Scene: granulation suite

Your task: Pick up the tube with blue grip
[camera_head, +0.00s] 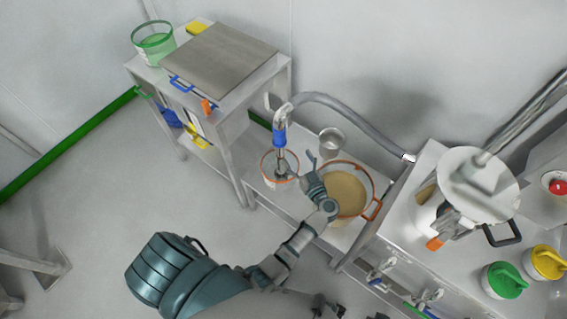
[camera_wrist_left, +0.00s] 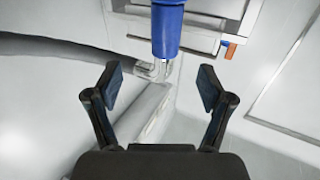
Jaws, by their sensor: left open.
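The tube (camera_head: 284,112) with the blue grip (camera_head: 279,136) stands upright in the head view, its lower end at a small orange-rimmed bucket (camera_head: 268,168). A grey hose runs from its top to the right. My left gripper (camera_head: 301,168) is just to the lower right of the blue grip in the head view. In the left wrist view, my left gripper (camera_wrist_left: 160,88) is open and empty. The blue grip (camera_wrist_left: 167,30) shows beyond the fingertips at the top, with the clear bent tube end (camera_wrist_left: 155,71) between the fingers. My right gripper is not in view.
A large orange-rimmed pot (camera_head: 345,192) of tan material stands right beside my left gripper. A metal cup (camera_head: 331,138) is behind it. A steel cart (camera_head: 215,70) stands at the left, with a green-rimmed bucket (camera_head: 154,42). A machine (camera_head: 480,185) fills the right.

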